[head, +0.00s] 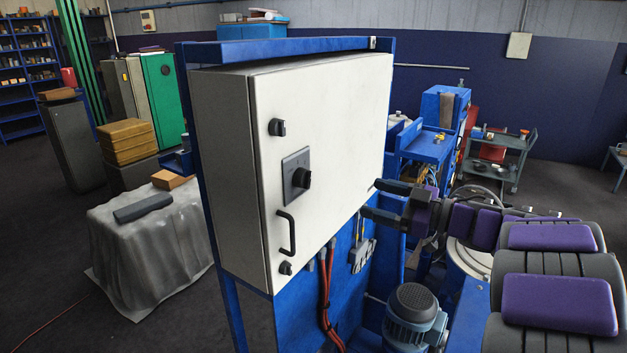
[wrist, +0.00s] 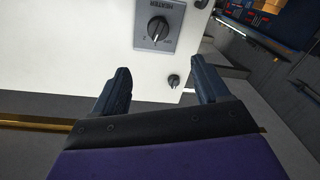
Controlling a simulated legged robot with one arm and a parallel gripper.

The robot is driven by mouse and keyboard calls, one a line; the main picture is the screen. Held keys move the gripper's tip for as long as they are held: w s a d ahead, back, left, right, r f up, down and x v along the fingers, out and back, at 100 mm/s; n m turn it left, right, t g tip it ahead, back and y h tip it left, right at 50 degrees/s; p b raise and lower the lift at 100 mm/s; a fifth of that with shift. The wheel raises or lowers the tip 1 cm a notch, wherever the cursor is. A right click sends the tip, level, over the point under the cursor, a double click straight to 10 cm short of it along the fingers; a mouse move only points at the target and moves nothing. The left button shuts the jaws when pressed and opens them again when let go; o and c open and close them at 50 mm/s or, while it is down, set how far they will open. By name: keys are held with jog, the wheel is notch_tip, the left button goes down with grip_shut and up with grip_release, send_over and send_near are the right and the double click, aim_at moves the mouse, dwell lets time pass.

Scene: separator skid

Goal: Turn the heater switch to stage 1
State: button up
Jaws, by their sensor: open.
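The heater switch is a black rotary knob on a grey square plate on the front of a white cabinet (head: 325,130). The knob (head: 301,178) shows in the head view. In the wrist view the knob (wrist: 157,28) sits near the top, with the plate's lettering upside down.
A black door handle (head: 287,232) sits below the switch. Round latches (head: 277,127) and (head: 286,268) are at the door's upper and lower left. Red cables (head: 325,300) and a motor (head: 414,312) lie below the cabinet. Open space lies before the door.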

aim_at(310, 179)
jog(key=p+x, duration=0.2)
jog(key=x, duration=1.5)
jog(key=shift+w+d, duration=0.15)
